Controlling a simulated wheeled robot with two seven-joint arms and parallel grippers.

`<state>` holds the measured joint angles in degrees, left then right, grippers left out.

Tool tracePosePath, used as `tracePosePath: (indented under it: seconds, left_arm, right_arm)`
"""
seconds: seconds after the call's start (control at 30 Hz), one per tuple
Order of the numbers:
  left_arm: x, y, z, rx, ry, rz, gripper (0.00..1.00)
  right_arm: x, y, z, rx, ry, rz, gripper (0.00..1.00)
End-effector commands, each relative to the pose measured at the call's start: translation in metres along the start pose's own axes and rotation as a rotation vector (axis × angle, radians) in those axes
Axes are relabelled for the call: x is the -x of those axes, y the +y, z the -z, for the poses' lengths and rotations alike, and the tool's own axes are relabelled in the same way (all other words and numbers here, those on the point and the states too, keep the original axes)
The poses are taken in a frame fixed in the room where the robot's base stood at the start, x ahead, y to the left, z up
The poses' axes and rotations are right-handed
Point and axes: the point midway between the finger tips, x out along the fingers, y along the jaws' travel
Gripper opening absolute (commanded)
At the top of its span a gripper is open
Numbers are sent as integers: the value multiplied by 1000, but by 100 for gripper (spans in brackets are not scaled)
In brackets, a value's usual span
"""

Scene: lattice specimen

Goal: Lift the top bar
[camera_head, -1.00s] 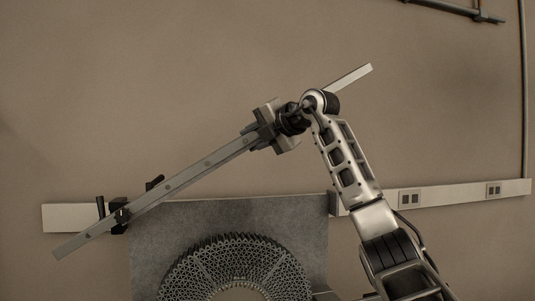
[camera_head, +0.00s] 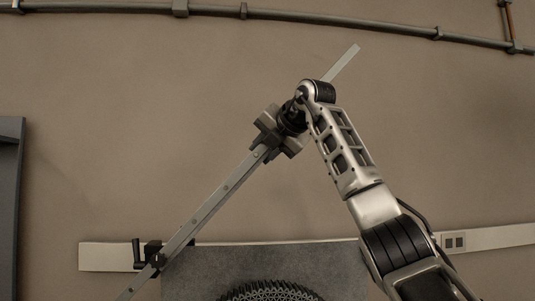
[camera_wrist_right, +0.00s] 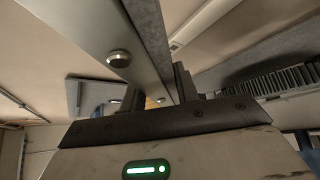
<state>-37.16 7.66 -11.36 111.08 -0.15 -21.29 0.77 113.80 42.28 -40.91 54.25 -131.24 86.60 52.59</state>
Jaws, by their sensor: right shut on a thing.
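The top bar (camera_head: 218,197) is a long pale metal bar with several round studs. In the head view it runs steeply from the bottom left up to the upper right. My right gripper (camera_head: 274,134) is shut on it, above its middle. The bar's upper end sticks out past my wrist; its lower end is cut off by the frame. The bar passes over a black clamp (camera_head: 150,256); I cannot tell whether they touch. In the right wrist view the bar (camera_wrist_right: 95,35) passes close by the fingers. My left gripper is not in view.
A lattice specimen (camera_head: 268,292) shows at the bottom edge, in front of a grey panel (camera_head: 315,258). A pale rail (camera_head: 105,257) runs behind, with a socket plate (camera_head: 453,241) at right. A pipe (camera_head: 320,18) crosses the top. The wall between is bare.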

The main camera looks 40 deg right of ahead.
Motion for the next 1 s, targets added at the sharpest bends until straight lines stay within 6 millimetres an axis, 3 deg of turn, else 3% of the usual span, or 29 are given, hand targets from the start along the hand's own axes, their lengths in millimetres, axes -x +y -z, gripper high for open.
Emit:
tracePosePath:
  seconds: [0.23,0.27,0.3,0.73,0.87,1.0]
  left_arm:
    - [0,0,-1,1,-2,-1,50]
    - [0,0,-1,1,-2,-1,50]
    - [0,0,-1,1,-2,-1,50]
    - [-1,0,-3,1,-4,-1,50]
    - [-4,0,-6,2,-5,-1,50]
    - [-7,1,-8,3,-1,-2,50]
  right_arm:
    - [1,3,0,-5,0,-11,0]
    - [1,3,0,-5,0,-11,34]
    - [1,3,0,-5,1,-12,44]
    - [4,-1,0,-3,1,-2,44]
    - [20,-1,0,-2,-2,-5,44]
    - [51,-1,0,-3,-4,-8,44]
